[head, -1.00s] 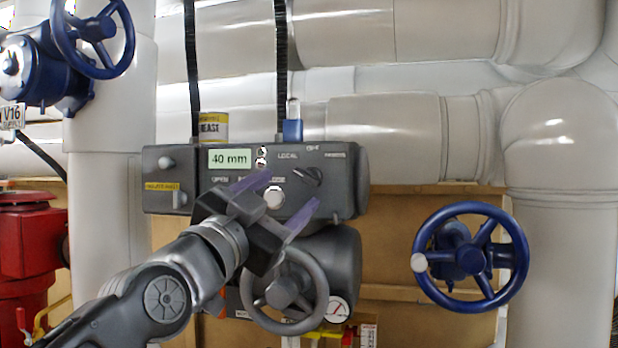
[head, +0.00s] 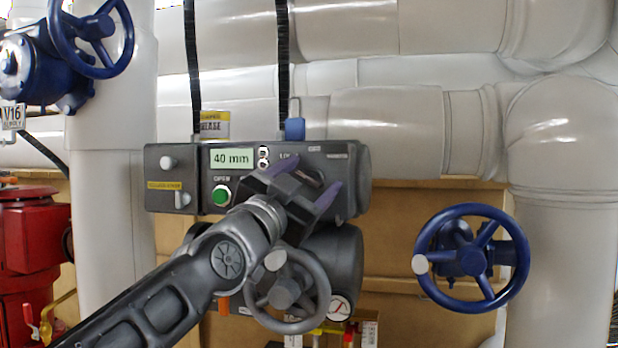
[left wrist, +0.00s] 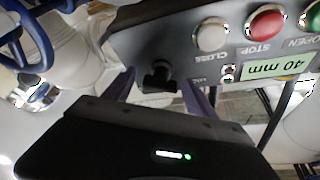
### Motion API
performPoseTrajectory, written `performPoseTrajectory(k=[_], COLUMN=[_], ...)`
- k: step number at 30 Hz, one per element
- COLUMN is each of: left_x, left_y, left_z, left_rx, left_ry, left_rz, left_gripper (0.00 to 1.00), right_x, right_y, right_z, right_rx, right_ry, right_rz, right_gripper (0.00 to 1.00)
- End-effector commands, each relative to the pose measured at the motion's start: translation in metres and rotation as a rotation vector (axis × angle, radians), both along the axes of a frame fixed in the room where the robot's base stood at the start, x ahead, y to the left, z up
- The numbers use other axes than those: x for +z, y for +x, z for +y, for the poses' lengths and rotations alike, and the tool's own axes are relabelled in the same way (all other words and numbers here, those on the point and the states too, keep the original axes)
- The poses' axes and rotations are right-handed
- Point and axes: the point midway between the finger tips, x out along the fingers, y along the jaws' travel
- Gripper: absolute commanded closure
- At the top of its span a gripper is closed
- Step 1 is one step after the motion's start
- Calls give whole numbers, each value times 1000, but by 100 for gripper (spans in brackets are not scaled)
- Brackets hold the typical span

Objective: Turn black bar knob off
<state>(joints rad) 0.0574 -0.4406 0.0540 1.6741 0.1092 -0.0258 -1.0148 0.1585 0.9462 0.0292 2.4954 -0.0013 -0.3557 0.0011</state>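The black bar knob (left wrist: 158,77) is on the front of the dark grey control box (head: 352,202), toward the box's right end in the head view. In the left wrist view it shows between my two purple fingers, dark and stubby. In the head view the knob (head: 311,171) is partly hidden by my fingers. My left gripper (head: 313,176) is open, its fingertips on either side of the knob, with gaps visible in the wrist view. Contact with the knob cannot be told. My right gripper is not in view.
The box has a green OPEN button (head: 221,195), a red STOP button (left wrist: 266,22), a pale CLOSE button (left wrist: 212,34) and a "40 mm" display (head: 232,158). A grey handwheel (head: 318,280) sits below. A blue handwheel (head: 472,262) stands at right, with pipes behind.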

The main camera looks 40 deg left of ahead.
Motion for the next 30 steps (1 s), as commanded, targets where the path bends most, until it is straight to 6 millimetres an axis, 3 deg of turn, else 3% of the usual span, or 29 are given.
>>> performPoseTrajectory(k=[22, 30], left_x=[0, -1], left_y=[0, 0], left_z=[0, 0], left_rx=[0, -1], left_ry=[0, 12], left_rz=[1, 6], left_gripper=[95, 97], right_x=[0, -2], right_y=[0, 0], right_z=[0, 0], right_rx=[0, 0], right_ry=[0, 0], right_rz=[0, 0], right_gripper=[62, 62])
